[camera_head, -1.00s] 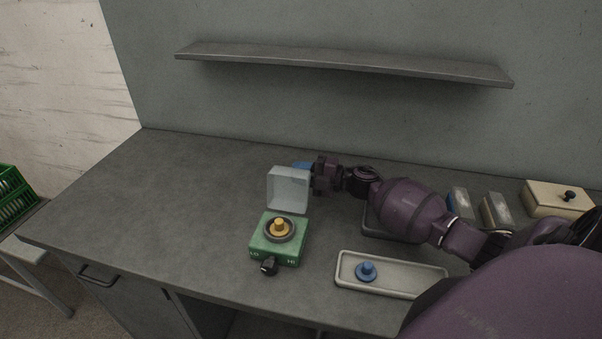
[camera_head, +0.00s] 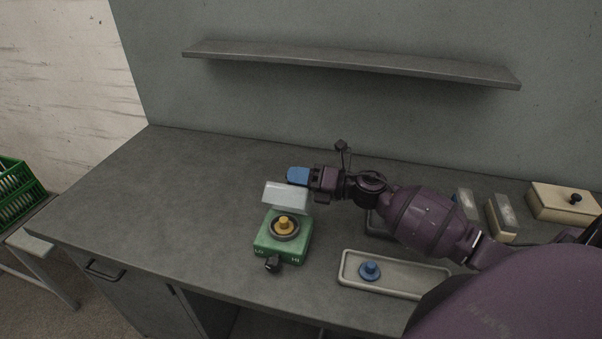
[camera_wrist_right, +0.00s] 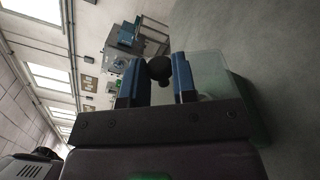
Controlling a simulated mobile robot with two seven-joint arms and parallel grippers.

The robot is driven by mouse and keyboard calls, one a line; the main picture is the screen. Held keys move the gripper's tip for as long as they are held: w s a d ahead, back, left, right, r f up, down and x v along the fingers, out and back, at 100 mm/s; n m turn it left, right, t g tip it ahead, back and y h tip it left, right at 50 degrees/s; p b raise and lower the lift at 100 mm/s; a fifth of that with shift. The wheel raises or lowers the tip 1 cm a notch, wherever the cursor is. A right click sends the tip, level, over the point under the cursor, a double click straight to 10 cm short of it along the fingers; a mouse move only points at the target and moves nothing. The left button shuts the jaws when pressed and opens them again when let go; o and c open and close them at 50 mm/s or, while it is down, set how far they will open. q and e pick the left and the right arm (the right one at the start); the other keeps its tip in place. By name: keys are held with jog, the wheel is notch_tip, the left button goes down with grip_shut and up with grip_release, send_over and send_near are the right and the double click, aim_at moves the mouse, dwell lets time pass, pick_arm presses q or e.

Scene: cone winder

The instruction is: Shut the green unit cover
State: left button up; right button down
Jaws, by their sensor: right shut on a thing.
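The green unit (camera_head: 281,246) stands on the bench with a yellow-centred dark ring (camera_head: 284,225) on top and a black knob (camera_head: 272,265) at its front. Its pale, see-through cover (camera_head: 286,196) is raised at the back and partly tilted forward over the unit. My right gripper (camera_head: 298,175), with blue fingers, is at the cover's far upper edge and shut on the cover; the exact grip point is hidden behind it. In the right wrist view the fingers (camera_wrist_right: 160,82) show by the cover's clear panel (camera_wrist_right: 208,75), with a dark round knob (camera_wrist_right: 159,69) between them. My left gripper is not in view.
A cream tray (camera_head: 412,281) with a blue knobbed piece (camera_head: 369,270) lies right of the unit. Blocks (camera_head: 503,220) and a lidded box (camera_head: 560,203) are farther right. A shelf (camera_head: 350,66) hangs above. The bench's left part is clear.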

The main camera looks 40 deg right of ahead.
aim_at(305, 199)
jog(key=s+a+n, duration=0.1)
jog(key=n, duration=0.1)
jog(key=s+a+n+b, duration=0.1)
jog(key=s+a+f+n+b, duration=0.1)
jog(key=a+n, duration=0.1)
jog(key=shift+s+f+n, duration=0.1)
jog(key=shift+s+n, duration=0.1)
jog(key=shift+n, duration=0.1)
jog(key=s+a+f+n+b, duration=0.1)
jog(key=n, duration=0.1)
jog(key=s+a+f+n+b, duration=0.1)
jog(key=n, duration=0.1)
jog(key=shift+a, duration=0.2)
jog(key=shift+s+a+f, duration=0.1)
jog(key=shift+s+f, duration=0.05)
jog(key=shift+s+a+f+b, duration=0.1)
jog(key=shift+a+f+b, duration=0.1)
jog(key=shift+b, duration=0.1)
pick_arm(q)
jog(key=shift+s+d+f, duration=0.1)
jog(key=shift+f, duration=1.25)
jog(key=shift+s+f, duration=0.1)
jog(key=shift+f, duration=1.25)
pick_arm(e)
jog(key=shift+f, duration=0.1)
